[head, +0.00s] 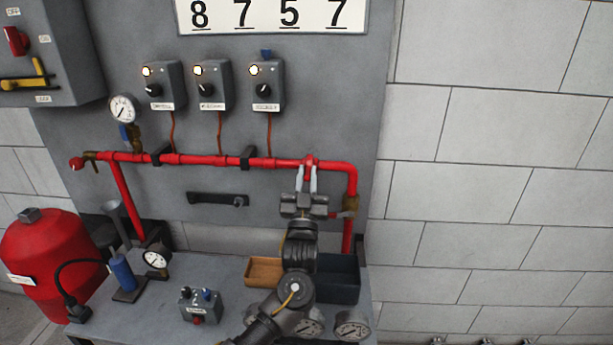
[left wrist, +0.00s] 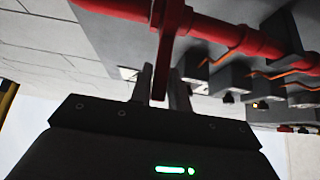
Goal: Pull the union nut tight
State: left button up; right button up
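The red union nut (head: 310,163) is on the red pipe near its right-hand bend. In the left wrist view the nut (left wrist: 174,18) has a red lug (left wrist: 160,70) sticking out toward my gripper. My left gripper (head: 307,183) is just below the nut, its two pale fingers pointing up. The fingertips (left wrist: 161,85) stand on either side of the lug, with no clear gap showing. They look closed on it. The fingers hide part of the nut in the head view. My right gripper is not in view.
The red pipe (head: 225,161) runs along the grey panel, with a gauge (head: 123,109) at its left and a brass fitting (head: 350,204) right of my gripper. A tan tray (head: 262,270), a dark blue bin (head: 338,280) and a small control box (head: 200,305) are on the bench below.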

aim_at(305, 177)
pick_arm(q)
jog(key=o, duration=0.3)
jog(key=shift+o, duration=0.2)
jog(key=s+p, duration=0.1)
jog(key=s, duration=0.1)
jog(key=s+f+p, duration=0.1)
jog(key=s, duration=0.1)
jog(key=s+f+p, duration=0.1)
jog(key=s, duration=0.1)
jog(key=shift+s+a+f, duration=0.1)
jog(key=shift+s+f, duration=0.05)
jog(key=shift+s, duration=0.05)
jog(key=s+p, duration=0.4)
jog(key=s, duration=0.5)
jog(key=shift+s+f, duration=0.3)
jog(key=shift+s, duration=0.1)
